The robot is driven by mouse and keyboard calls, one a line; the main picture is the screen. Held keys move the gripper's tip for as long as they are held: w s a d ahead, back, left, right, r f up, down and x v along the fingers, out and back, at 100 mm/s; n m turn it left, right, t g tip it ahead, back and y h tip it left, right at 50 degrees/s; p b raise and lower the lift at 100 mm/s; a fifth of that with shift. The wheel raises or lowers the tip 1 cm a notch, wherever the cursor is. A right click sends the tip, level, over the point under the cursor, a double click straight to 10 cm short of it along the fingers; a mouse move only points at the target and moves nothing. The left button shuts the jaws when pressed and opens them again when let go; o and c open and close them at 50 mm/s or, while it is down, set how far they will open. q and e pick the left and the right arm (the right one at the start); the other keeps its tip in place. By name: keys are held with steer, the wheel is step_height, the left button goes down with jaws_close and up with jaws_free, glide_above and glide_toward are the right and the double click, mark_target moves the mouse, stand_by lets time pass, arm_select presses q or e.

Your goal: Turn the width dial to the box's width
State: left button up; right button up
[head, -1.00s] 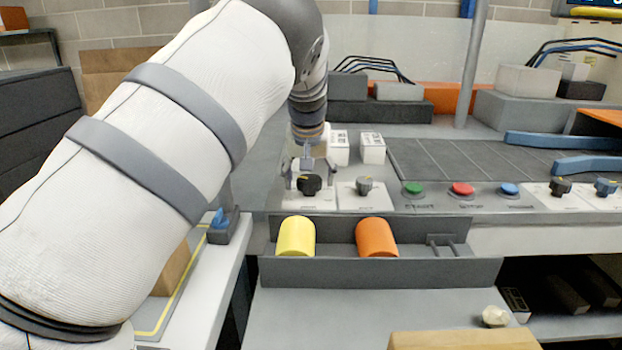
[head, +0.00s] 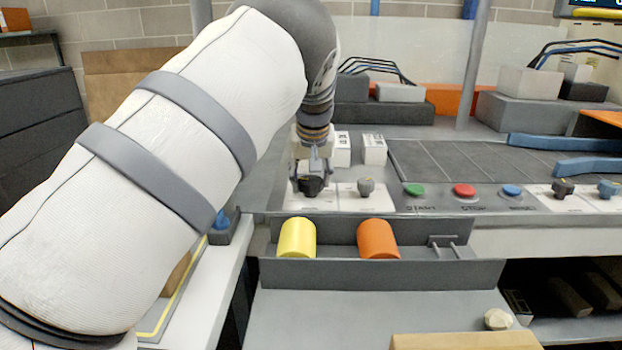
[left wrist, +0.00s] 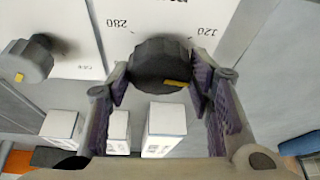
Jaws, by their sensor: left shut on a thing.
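The black dial (head: 311,187) is at the left end of the control panel. In the left wrist view the dial (left wrist: 160,60) is round and ribbed, with a yellow mark at its lower right and upside-down numbers 280 and 120 beside it. My left gripper (head: 312,178) is over it, fingers down; in the left wrist view the gripper (left wrist: 158,76) has a finger on each side, shut on the dial. A cardboard box (head: 178,279) at the left is mostly hidden by my left arm. My right gripper is not in view.
A grey knob (head: 366,187) stands beside the dial, then green (head: 414,190), red (head: 464,190) and blue (head: 511,190) buttons. Yellow (head: 297,238) and orange (head: 377,239) cylinders lie in a grey tray (head: 370,271) in front. White boxes (head: 374,149) stand behind the panel.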

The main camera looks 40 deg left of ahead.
arm_select(q)
steer(key=n, duration=0.1)
steer(key=n+g+b, duration=0.1)
steer(key=n, duration=0.2)
steer(key=shift+w+f+g+y, duration=0.1)
steer(key=shift+f+g+y, duration=0.2)
steer(key=shift+d+r+n+g+b, duration=0.1)
steer(key=shift+n+g+b, duration=0.65)
steer(key=shift+n, duration=1.15)
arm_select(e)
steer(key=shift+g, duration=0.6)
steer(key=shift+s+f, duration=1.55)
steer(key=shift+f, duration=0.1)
arm_select(q)
steer(key=shift+r, duration=0.1)
steer(key=o, duration=1.1)
steer(key=shift+o, duration=0.2)
steer(key=v, duration=1.2)
steer(key=shift+d, duration=0.2)
